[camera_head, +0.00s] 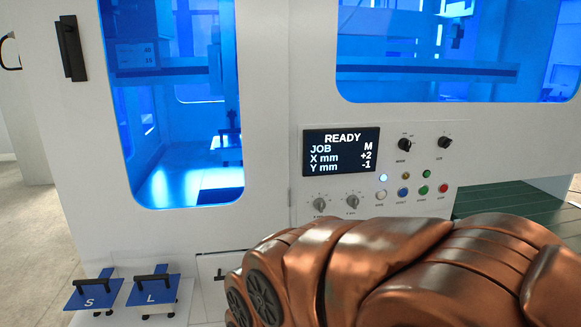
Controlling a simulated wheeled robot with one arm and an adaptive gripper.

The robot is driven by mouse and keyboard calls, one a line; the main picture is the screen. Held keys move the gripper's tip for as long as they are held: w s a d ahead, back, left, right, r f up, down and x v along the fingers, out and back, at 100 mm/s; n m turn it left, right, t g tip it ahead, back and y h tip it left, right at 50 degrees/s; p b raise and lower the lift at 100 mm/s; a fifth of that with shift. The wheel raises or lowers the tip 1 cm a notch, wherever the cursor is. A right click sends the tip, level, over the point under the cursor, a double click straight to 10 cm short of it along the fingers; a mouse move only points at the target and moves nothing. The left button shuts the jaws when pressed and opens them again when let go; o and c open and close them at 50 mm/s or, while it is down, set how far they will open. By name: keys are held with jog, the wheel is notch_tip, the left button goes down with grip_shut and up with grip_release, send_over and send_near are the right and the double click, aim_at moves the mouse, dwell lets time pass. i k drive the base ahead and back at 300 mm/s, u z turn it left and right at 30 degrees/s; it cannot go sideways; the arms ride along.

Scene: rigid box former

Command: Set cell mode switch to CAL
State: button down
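The cell's control panel is on the white front of the machine. A black rotary switch (404,144) has a label below it that seems to read MODE. Small position marks sit around it, too small to read, so I cannot tell which one it points at. A second black rotary switch (444,142) is to its right, its label unclear. The display (342,152) reads READY, JOB M, X mm +2, Y mm -1. My copper-coloured arm fills the lower right foreground, below the panel. My gripper is not in view.
Two grey knobs (336,203) sit under the display. Several coloured buttons and lamps (422,190) sit below the black switches. Blue-tinted windows (180,110) are above and left. Blue plates marked S (91,301) and L (152,298), with black handles, stand at lower left.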

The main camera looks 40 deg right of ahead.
aim_at(404, 144)
jog(key=z, duration=1.75)
